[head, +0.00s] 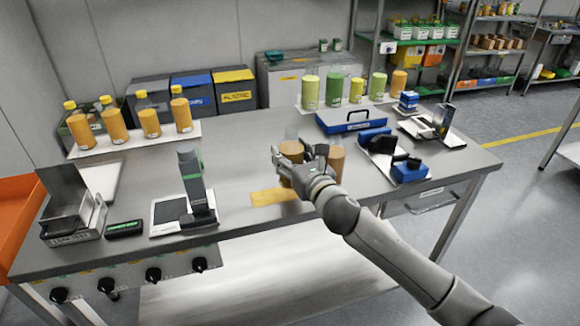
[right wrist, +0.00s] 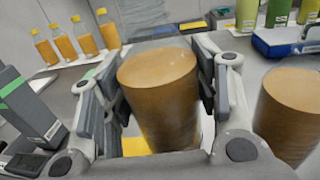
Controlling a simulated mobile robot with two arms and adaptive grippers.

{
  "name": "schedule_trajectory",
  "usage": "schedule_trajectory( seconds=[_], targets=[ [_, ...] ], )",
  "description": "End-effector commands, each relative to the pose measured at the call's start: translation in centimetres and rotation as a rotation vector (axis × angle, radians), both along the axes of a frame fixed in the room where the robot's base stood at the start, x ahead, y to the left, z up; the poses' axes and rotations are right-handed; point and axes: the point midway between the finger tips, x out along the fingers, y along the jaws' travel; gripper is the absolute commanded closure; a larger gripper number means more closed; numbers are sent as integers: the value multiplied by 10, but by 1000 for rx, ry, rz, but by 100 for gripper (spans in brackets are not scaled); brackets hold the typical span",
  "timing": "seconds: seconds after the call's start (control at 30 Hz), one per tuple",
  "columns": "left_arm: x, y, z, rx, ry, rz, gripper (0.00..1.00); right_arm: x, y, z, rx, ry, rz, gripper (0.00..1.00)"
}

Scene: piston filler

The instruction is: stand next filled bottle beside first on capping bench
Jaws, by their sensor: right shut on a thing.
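My right gripper (head: 292,160) is shut on a filled bottle (head: 291,148) with amber contents and a clear upper part. In the right wrist view the bottle (right wrist: 160,95) stands roughly upright between the two finger pads of the gripper (right wrist: 165,85). A second amber-filled bottle (head: 336,158) stands close on its right, also at the right edge of the wrist view (right wrist: 290,112). A small gap shows between the two. The gripper hides the held bottle's base, so I cannot tell whether it touches the steel bench (head: 245,150). My left gripper is out of view.
A yellow mat (head: 268,197) lies in front of the bottles. A grey-green device (head: 192,175) stands to the left. Yellow-capped bottles (head: 150,124) stand on a white board at the back left. Blue cases (head: 350,120) and a blue device (head: 408,170) are to the right.

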Motion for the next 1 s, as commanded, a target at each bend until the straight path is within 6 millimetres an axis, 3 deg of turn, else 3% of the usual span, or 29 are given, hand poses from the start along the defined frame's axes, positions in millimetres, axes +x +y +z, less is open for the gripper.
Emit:
schedule_trajectory(
  seconds=[0.3,0.67,0.7,0.83,1.0],
  targets=[
    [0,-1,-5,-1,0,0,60,3,4,-34,5,1,2,83],
    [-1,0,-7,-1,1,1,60,4,4,-38,1,-3,1,83],
    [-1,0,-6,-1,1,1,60,3,3,-39,0,1,0,41],
    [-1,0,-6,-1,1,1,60,3,3,-39,0,1,0,24],
    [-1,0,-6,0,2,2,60,3,3,-39,0,1,0,23]
  ],
)
